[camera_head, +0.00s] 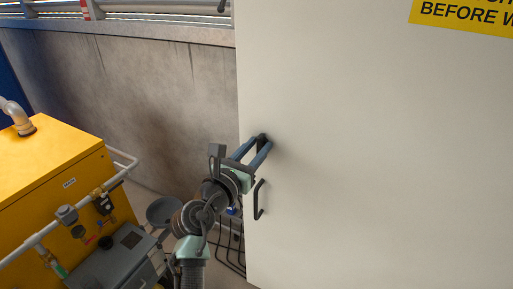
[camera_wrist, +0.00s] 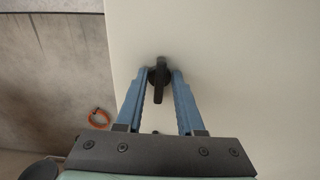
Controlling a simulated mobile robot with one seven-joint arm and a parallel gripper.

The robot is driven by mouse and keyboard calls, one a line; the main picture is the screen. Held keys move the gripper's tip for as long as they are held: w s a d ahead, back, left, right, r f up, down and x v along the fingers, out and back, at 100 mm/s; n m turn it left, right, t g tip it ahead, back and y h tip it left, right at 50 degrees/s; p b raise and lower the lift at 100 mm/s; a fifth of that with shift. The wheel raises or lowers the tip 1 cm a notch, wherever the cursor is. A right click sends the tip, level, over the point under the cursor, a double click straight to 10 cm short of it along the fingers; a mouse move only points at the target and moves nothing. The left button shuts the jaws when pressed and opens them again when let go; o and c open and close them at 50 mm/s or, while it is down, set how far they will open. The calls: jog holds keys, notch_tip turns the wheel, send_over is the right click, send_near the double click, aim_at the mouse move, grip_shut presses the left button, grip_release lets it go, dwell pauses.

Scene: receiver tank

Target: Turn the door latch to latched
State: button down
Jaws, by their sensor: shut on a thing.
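The door latch (camera_head: 262,138) is a small black turning lever on the left edge of the pale door (camera_head: 380,150). In the wrist view the latch (camera_wrist: 159,84) has a round base, with its lever pointing down the picture. My gripper (camera_head: 257,146) reaches up to the door with its two blue fingers. In the wrist view my gripper (camera_wrist: 159,74) has one finger on each side of the latch, shut on it. The exact contact between fingers and lever is hard to see.
A black pull handle (camera_head: 258,199) sits on the door below the latch. A yellow machine (camera_head: 55,175) with pipes stands at the left. A concrete wall (camera_head: 150,95) lies behind. An orange ring (camera_wrist: 99,118) shows left of my fingers in the wrist view.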

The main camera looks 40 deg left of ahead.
jog(key=m+b, duration=0.1)
jog(key=m, duration=0.3)
jog(key=shift+d+f, duration=0.1)
jog(key=shift+d, duration=0.05)
jog(key=shift+d+f+m+b, duration=0.15)
jog(key=shift+m+b, duration=1.8)
jog(key=shift+m, duration=1.45)
jog(key=shift+f+m+b, duration=0.1)
jog(key=shift+m+b, duration=1.85)
jog(key=shift+m, duration=1.45)
jog(key=c, duration=0.9)
grip_release()
